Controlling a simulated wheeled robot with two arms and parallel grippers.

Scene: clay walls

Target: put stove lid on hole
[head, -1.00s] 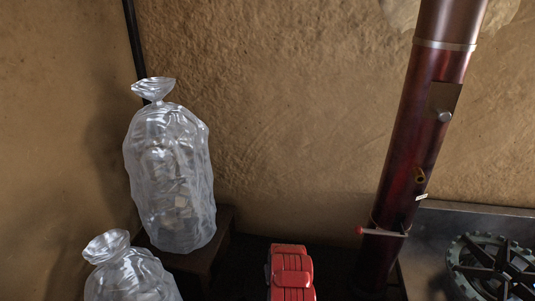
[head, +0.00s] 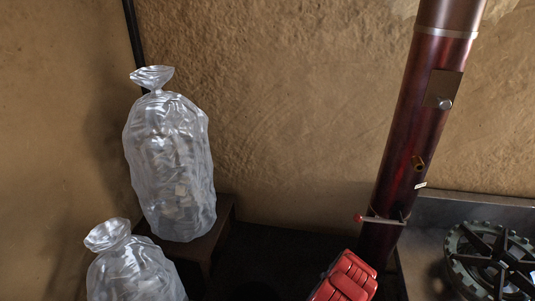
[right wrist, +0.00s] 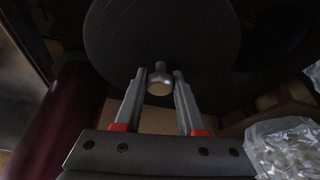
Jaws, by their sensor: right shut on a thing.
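In the right wrist view a round, flat, dark grey stove lid (right wrist: 160,30) fills the upper middle, its top edge cut off by the frame. My right gripper (right wrist: 160,75) is shut on the lid, with a finger on each side of the knob. The hole is not clearly visible; the area around the lid is very dark. In the head view neither the lid nor the fingertips can be made out. My left gripper is in neither view.
A dark red pipe (head: 409,140) rises at the right of the head view. A burner with a toothed ring (head: 490,259) is right of it. A clear filled bag (head: 171,170) stands on a wooden block (head: 206,248) at left; another bag (head: 133,270) is in front.

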